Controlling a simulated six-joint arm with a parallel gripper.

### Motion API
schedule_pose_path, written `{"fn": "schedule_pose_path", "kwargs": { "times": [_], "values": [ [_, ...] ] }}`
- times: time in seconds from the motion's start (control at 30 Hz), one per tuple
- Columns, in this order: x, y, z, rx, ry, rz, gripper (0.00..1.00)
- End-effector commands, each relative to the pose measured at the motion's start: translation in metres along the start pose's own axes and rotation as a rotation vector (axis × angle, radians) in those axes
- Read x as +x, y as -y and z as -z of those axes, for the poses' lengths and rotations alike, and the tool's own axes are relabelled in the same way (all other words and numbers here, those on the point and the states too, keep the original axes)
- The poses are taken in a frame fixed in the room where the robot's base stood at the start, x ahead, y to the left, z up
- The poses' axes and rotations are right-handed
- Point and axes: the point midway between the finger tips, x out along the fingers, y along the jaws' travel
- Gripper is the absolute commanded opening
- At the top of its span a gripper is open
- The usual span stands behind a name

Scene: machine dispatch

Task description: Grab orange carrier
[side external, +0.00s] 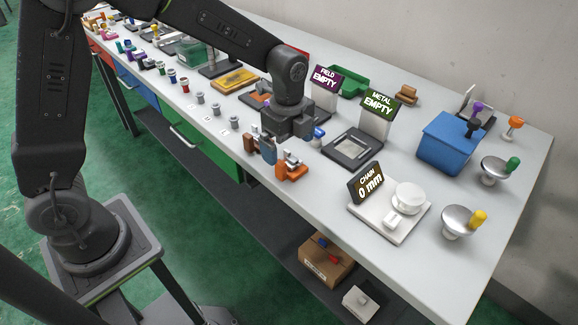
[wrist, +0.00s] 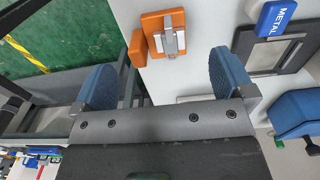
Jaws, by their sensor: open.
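The orange carrier (side external: 291,170) sits near the front edge of the white table in the side external view. It has a grey metal clamp-like part on top. In the wrist view the orange carrier (wrist: 152,24) lies ahead of my gripper, roughly in line with the gap between the fingers. My gripper (wrist: 163,66) is open, its two blue-padded fingers spread and nothing between them. In the side external view my gripper (side external: 270,150) is close behind and left of the carrier; its far finger is partly hidden.
A blue METAL-labelled block (wrist: 283,18) is right of the carrier, near a dark framed plate (side external: 353,146). The white CHAIN scale (side external: 390,222) stands to the right. Small grey pieces (side external: 234,122) line the front edge at left. A blue box (side external: 447,142) stands farther right.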

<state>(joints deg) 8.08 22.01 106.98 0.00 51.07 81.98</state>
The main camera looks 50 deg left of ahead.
Motion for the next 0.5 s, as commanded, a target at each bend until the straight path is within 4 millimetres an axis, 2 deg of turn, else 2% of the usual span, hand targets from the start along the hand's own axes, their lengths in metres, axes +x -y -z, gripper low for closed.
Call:
{"fn": "schedule_pose_path", "kwargs": {
  "times": [0.17,0.5],
  "values": [
    [0.011,-0.001,0.0,-0.001,0.0,-0.002,1.0],
    [0.055,-0.002,0.0,-0.001,0.0,-0.001,1.0]
  ]
}}
